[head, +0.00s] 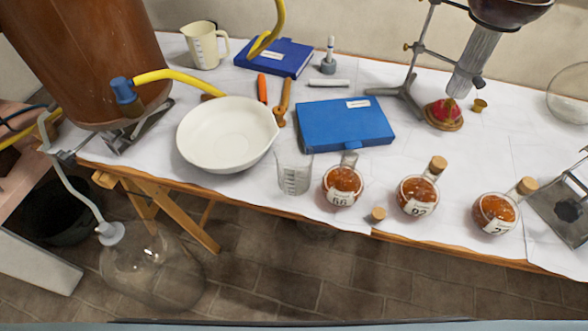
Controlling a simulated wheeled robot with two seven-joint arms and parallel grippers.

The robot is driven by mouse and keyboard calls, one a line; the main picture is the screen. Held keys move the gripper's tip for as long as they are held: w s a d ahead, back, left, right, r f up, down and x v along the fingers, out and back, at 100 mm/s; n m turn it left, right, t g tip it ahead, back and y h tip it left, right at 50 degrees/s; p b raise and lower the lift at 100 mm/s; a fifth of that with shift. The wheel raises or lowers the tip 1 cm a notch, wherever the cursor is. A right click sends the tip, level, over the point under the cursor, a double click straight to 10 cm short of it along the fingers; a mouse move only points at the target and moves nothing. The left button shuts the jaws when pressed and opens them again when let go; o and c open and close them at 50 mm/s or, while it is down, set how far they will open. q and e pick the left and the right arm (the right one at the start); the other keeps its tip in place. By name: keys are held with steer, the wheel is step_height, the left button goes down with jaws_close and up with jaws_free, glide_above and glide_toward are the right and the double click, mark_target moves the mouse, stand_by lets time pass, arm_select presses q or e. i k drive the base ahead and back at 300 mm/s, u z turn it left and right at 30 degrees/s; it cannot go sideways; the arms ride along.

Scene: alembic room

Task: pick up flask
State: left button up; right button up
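Three round glass flasks with orange-brown contents and white number labels stand near the table's front edge in the head view. The left flask (343,186) is labelled 66 and has an open neck. A loose cork (377,214) lies to its lower right. The middle flask (417,196) has a cork in its neck and a label that seems to read 92. The right flask (495,213) is also corked, with its label partly turned away. Neither of my grippers is in view.
A glass beaker (294,174), a white bowl (226,134) and a blue book (345,124) lie left of and behind the flasks. A metal stand (408,88) rises behind. A metal-framed device (562,205) is at right. A large glass vessel (150,268) sits below the table.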

mark_target(343, 185)
steer(key=k, duration=0.5)
steer(key=u, duration=1.2)
steer(key=i, duration=0.8)
steer(key=z, duration=1.75)
